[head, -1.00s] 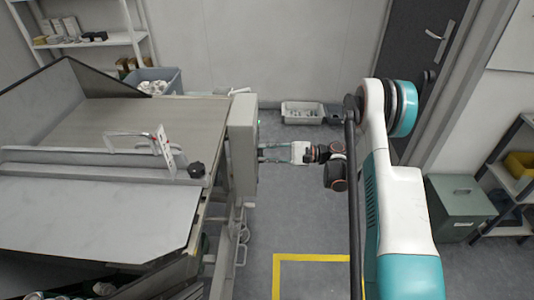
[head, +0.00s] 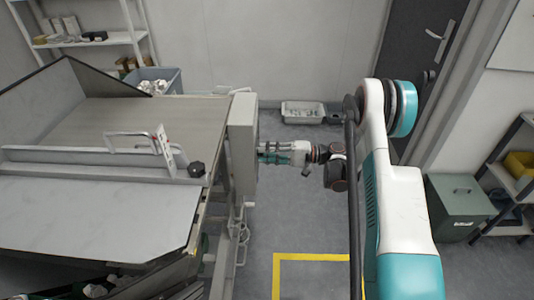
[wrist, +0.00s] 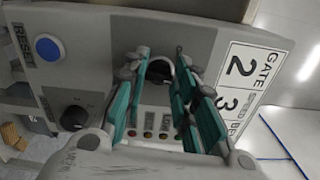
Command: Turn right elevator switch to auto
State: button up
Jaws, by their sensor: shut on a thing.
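The grey control panel (head: 243,150) stands on the side of the machine in the head view and fills the wrist view (wrist: 95,45). My gripper (head: 268,153) reaches it from the right. In the wrist view, its teal fingers (wrist: 163,68) are closed around a dark rotary switch (wrist: 159,69) near the panel's top edge. The fingers partly hide this switch, and I cannot read its label or setting. A second black rotary switch (wrist: 74,117) sits at lower left, apart from the gripper.
A blue button (wrist: 49,48) marked RESET and several small lamps (wrist: 148,134) are on the panel. A white label (wrist: 247,75) reads GATE 2 3. Floor right of the machine is mostly clear. A grey bin (head: 303,112) lies by the wall.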

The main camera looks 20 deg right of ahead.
jog(key=shift+n, duration=0.6)
jog(key=o, duration=1.1)
jog(key=shift+c, duration=0.2)
jog(key=v, duration=1.2)
